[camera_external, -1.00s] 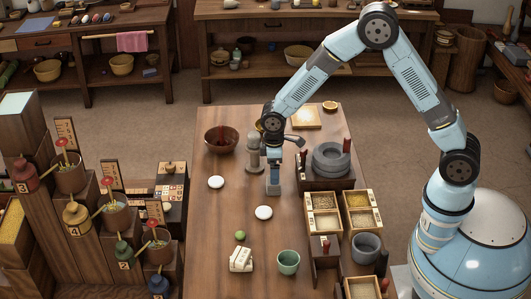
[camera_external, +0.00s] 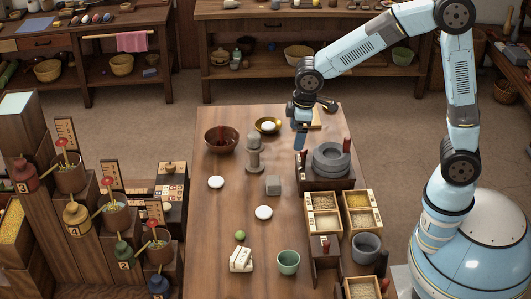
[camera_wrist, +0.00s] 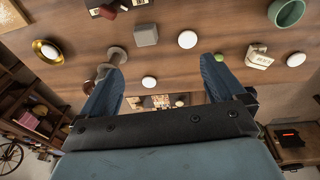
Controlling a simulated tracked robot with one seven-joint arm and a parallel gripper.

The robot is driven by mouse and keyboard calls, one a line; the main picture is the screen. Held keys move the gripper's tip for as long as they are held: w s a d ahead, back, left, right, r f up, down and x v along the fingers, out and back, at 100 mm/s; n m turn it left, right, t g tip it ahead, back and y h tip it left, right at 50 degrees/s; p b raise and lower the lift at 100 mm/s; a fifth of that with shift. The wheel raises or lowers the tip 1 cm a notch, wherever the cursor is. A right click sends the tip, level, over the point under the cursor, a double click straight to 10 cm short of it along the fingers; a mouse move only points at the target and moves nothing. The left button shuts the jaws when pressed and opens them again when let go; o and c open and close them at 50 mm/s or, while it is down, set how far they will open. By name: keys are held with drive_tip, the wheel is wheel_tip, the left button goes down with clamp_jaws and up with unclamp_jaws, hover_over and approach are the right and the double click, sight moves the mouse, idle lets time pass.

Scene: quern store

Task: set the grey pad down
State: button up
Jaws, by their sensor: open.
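The grey pad (camera_external: 273,185) is a small grey block standing on the wooden table, right of the grey stone post and above the nearer white disc. In the wrist view the grey pad (camera_wrist: 146,35) lies beyond the fingertips, apart from them. My gripper (camera_external: 301,137) is raised above the back right of the table, near the grey quern stones. In the wrist view my gripper (camera_wrist: 164,72) has its two blue fingers wide apart with nothing between them.
The stone post (camera_external: 254,155) stands left of the pad. White discs (camera_external: 264,212) (camera_external: 216,182) lie nearby. The quern (camera_external: 331,159) and grain trays (camera_external: 323,222) line the right side. A brown bowl (camera_external: 221,139) and brass dish (camera_external: 267,125) sit at the back.

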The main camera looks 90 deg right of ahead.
drive_tip(key=s+a+r+t, duration=0.1)
drive_tip(key=s+a+r, duration=0.3)
drive_tip(key=s+r, duration=0.25)
drive_tip(key=s+a+r+t, duration=0.1)
drive_tip(key=s+a+r, duration=0.35)
drive_tip(key=s, duration=0.35)
drive_tip(key=s+a+r+t, duration=0.1)
drive_tip(key=s, duration=0.5)
drive_tip(key=s+a+r+t, duration=0.1)
drive_tip(key=s, duration=0.6)
drive_tip(key=shift+s+a+r+y, duration=0.25)
drive_tip(key=shift+a+r+y, duration=0.15)
